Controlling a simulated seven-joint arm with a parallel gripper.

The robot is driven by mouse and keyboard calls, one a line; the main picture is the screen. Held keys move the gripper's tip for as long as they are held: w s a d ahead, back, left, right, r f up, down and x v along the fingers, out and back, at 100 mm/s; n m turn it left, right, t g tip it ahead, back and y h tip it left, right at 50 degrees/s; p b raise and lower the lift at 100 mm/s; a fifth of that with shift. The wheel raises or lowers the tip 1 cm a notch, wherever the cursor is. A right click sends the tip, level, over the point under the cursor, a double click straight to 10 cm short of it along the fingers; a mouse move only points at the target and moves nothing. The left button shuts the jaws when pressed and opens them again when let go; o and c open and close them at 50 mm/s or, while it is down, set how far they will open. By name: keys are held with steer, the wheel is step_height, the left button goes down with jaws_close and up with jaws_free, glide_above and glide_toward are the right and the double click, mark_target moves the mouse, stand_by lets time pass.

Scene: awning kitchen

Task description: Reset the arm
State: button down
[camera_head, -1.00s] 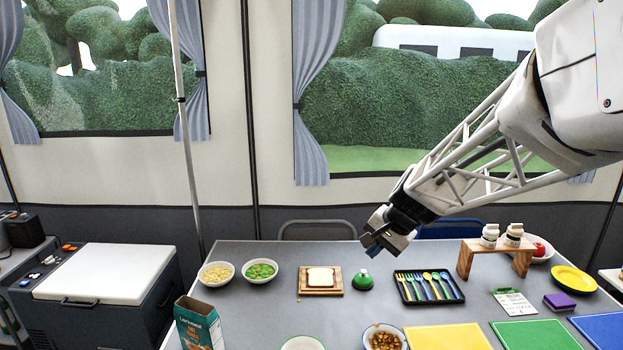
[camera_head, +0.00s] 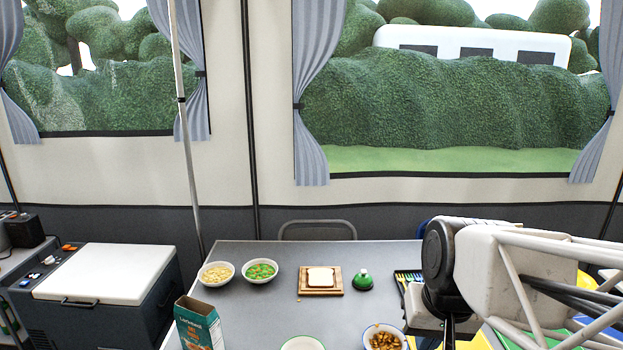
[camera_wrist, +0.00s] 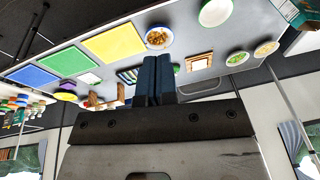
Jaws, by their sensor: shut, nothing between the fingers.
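My gripper (camera_wrist: 154,80) shows in the wrist view with its two blue fingers together and nothing between them. In the head view my arm is folded low at the right, in front of the table's right part. There it hides most of the cutlery tray (camera_head: 402,275) and much of the mats. My fingertips cannot be made out clearly in the head view. In the wrist view the table (camera_wrist: 200,75) lies beyond the fingers, which touch nothing that I can see.
On the table are a bread board (camera_head: 334,290), a green-topped item (camera_head: 363,280), two filled bowls (camera_head: 216,274) (camera_head: 261,271), a carton (camera_head: 199,325) and a bowl of brown food (camera_head: 383,339). A cooler (camera_head: 105,275) stands left. The space above the table's left half is clear.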

steer(key=shift+n+h, duration=0.5)
steer(key=s, duration=0.3)
steer(key=s+d+f, duration=0.1)
steer(key=s, duration=0.1)
stand_by(0.8)
